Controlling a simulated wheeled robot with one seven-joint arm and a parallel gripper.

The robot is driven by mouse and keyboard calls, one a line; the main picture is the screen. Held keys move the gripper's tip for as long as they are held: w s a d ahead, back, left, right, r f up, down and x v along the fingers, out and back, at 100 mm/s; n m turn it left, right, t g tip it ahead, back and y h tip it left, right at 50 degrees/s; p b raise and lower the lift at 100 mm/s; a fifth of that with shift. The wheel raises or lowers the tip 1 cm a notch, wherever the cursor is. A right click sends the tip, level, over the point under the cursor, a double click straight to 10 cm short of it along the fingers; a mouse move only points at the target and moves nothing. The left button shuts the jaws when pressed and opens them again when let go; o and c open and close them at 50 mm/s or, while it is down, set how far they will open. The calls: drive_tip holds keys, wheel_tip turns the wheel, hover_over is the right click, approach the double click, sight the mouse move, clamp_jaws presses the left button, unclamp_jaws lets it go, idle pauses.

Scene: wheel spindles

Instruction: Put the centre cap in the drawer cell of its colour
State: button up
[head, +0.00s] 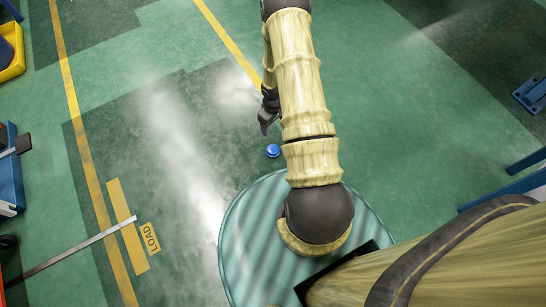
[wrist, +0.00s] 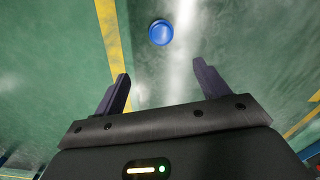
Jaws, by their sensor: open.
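The centre cap (head: 272,151) is a small round blue piece lying on the green floor, just in front of my round base in the head view. In the wrist view the cap (wrist: 160,32) lies beyond my fingertips, roughly between their lines, with nothing touching it. My gripper (head: 267,121) hangs near the cap, a little farther up the picture. In the wrist view the two dark fingers of my gripper (wrist: 161,72) are spread apart and empty. No drawer or drawer cell can be made out in either view.
A yellow bin (head: 13,62) with dark blue contents stands at the upper left. Blue equipment (head: 10,172) is at the left edge, and blue frame legs (head: 510,180) are at the right. A LOAD marking (head: 150,238) is on the floor. The floor around the cap is clear.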

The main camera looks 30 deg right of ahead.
wheel_tip(320, 180, down, 2)
drive_tip(key=shift+s+d+f, duration=0.1)
drive_tip(key=shift+f, duration=0.05)
drive_tip(key=b, duration=0.7)
hover_over(273, 149)
wheel_tip(273, 149, down, 12)
drive_tip(key=shift+s+d+f, duration=0.1)
drive_tip(key=shift+d, duration=0.05)
drive_tip(key=f+b, duration=0.5)
drive_tip(key=shift+a+f, duration=0.15)
drive_tip(key=shift+a, duration=0.05)
idle(0.4)
